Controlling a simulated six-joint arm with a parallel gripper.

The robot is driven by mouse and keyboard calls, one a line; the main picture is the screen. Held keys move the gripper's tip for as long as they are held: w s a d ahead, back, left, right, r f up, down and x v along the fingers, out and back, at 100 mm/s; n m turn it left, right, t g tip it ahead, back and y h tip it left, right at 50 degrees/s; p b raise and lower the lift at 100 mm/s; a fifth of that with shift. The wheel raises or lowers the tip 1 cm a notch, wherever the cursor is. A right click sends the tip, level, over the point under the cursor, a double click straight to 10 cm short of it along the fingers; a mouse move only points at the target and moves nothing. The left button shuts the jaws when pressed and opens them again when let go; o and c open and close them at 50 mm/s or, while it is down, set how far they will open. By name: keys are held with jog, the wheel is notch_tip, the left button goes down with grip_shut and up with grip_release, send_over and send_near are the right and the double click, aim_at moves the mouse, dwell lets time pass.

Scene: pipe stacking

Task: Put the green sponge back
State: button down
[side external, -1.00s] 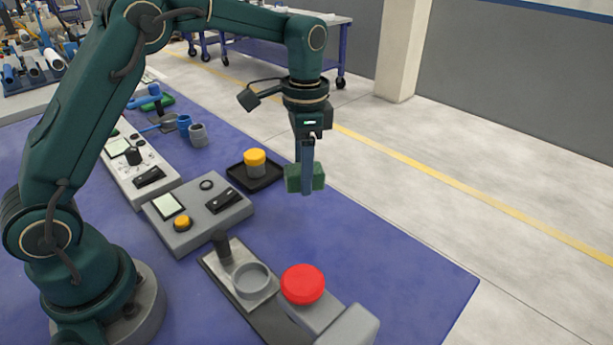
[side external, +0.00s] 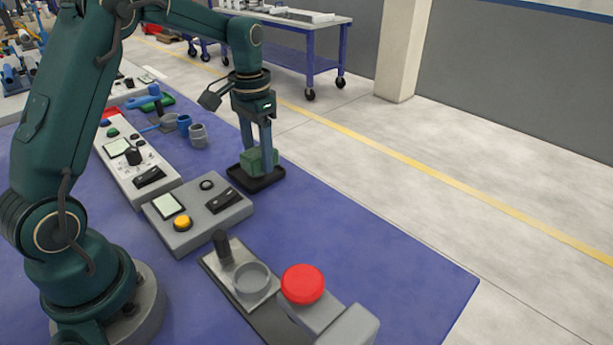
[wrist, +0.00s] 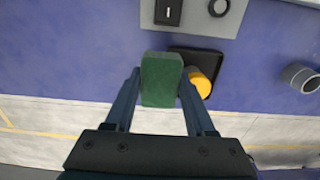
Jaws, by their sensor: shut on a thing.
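My gripper (side external: 260,163) points down and is shut on the green sponge (side external: 249,159). In the wrist view the sponge (wrist: 161,82) sits between the two fingertips. In the side external view the sponge and fingers overlap the black tray (side external: 262,185); I cannot tell whether the sponge touches it. In the wrist view the sponge lies left of most of the tray (wrist: 215,60). A yellow-topped cylinder (wrist: 202,84) shows beside the sponge at the right finger; it is hidden behind the sponge and fingers in the side external view.
A grey control box with a yellow button (side external: 183,223) stands in front of the tray. Grey and blue pipe pieces (side external: 198,135) stand behind it to the left. A fixture with a red button (side external: 302,284) is nearer the camera. The blue mat (side external: 370,260) at right is clear.

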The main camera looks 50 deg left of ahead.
aim_at(285, 197)
jog(key=w+d+f, duration=0.1)
jog(key=d+f, duration=0.1)
jog(key=w+d+f, duration=0.1)
jog(key=d, duration=0.1)
jog(key=shift+w, duration=0.35)
jog(key=shift+f, duration=1.95)
jog(key=shift+f, duration=0.15)
jog(key=shift+c, duration=1.2)
grip_release()
